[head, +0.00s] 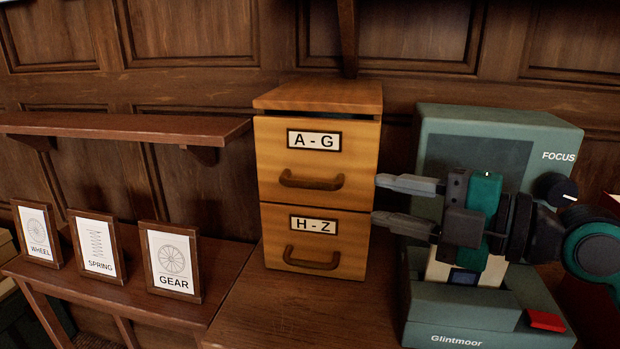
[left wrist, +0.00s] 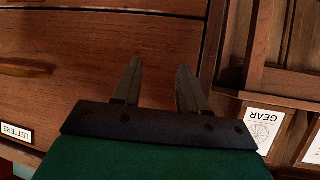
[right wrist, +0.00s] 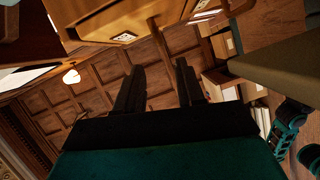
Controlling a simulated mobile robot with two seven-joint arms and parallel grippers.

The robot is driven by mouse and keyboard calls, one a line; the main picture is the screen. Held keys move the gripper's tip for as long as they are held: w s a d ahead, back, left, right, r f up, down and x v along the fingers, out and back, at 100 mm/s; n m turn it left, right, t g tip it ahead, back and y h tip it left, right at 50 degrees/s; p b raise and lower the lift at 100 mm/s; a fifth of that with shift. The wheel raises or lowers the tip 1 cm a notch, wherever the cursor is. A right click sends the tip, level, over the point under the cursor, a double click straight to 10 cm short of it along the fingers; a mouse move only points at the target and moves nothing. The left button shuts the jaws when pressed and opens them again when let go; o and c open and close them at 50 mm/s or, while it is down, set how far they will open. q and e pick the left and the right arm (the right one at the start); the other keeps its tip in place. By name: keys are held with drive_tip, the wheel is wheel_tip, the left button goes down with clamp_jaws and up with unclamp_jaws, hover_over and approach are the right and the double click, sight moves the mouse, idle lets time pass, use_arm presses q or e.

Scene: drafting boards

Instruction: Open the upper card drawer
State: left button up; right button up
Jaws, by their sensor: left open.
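The wooden card cabinet (head: 318,190) stands upright on the desk. The lower drawer (head: 270,240), labelled H-Z, is also closed. My right gripper (head: 376,199) is to the right of the cabinet, fingers pointing left, apart and empty; it does not hold the handle. The right wrist view shows its fingers spread (right wrist: 159,65), with part of the cabinet (right wrist: 90,20) at the top. My left gripper (left wrist: 159,66) is open and empty, outside the head view.
A green Glintmoor device (head: 462,322) with a FOCUS knob stands right of the cabinet, behind my right gripper. A shelf (head: 120,125) and framed WHEEL, SPRING and GEAR cards (head: 172,262) are at left. A drawer front labelled LETTERS (left wrist: 40,95) is near my left gripper.

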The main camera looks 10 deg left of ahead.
sight(322, 187)
drive_tip(key=p+x, duration=0.2)
drive_tip(key=x, duration=1)
drive_tip(key=shift+c, duration=0.5)
clamp_jaws()
